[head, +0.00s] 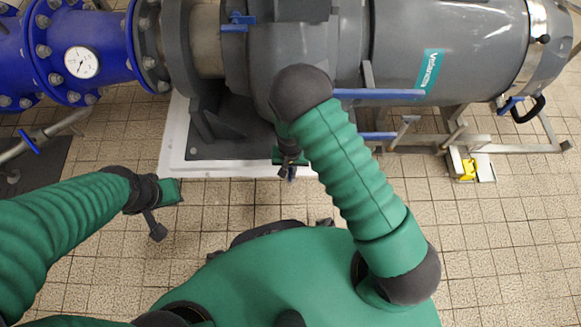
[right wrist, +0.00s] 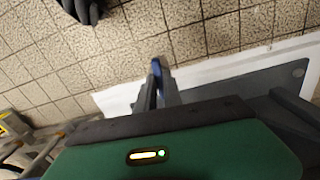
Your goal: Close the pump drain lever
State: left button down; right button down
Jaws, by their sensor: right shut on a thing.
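The pump drain lever shows as a small blue piece (head: 292,175) at the front edge of the pump's base, mostly hidden by my right gripper. My right gripper (head: 286,172) reaches down beside the grey pump (head: 262,60). In the right wrist view, its two dark fingers (right wrist: 158,85) are shut on the blue lever (right wrist: 156,66), whose end shows between the tips. The lever's exact angle is hard to tell. My left gripper (head: 157,231) hangs over the tiled floor at the left, apart from the pump; its finger gap is not clear.
A white plinth (head: 176,150) lies under the pump's dark base. Blue pipes with a gauge (head: 81,62) stand at the upper left. A large grey motor (head: 450,45) on a metal frame is at the upper right. Tiled floor (head: 500,235) is clear at the lower right.

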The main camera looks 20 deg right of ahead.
jog(key=m+p, duration=0.4)
jog(key=p, duration=0.1)
jog(key=shift+r+m, duration=0.3)
jog(key=m+p, duration=0.3)
jog(key=shift+f+m, duration=0.1)
jog(key=shift+m, duration=0.2)
jog(key=m+p, duration=0.2)
jog(key=m, duration=0.2)
jog(key=shift+f+m, duration=0.1)
jog(key=shift+m, duration=0.2)
jog(key=shift+m+p, duration=0.7)
jog(key=shift+m, duration=1.5)
jog(key=shift+f, duration=0.1)
jog(key=c, duration=1.5)
grip_release()
